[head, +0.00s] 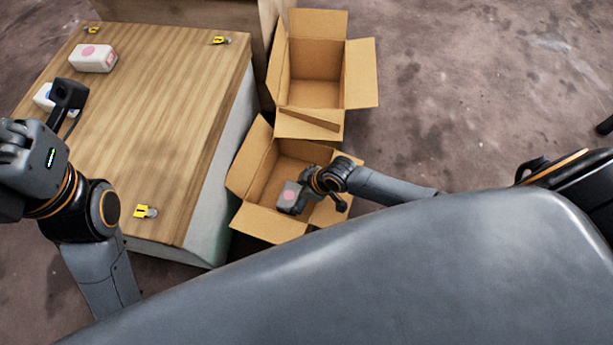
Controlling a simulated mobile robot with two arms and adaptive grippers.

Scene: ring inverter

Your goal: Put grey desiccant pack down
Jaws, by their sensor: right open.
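The grey desiccant pack (290,197), a small block with a pink round mark, shows at the nearer open cardboard box (257,171). My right gripper (316,203) is over this box, right beside the pack, with its jaws open. The gripper's body hides part of the pack's right side and part of the box floor. I cannot tell whether the pack touches the box floor. My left gripper (68,108) is over the left side of the wooden table; its jaw opening cannot be made out.
A white pack with a pink mark (93,58) lies on the wooden table (165,110). A white-and-blue pack (44,98) is partly behind my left gripper. Yellow tags (145,211) mark table corners. A second open box (315,92) stands behind the nearer one and looks empty.

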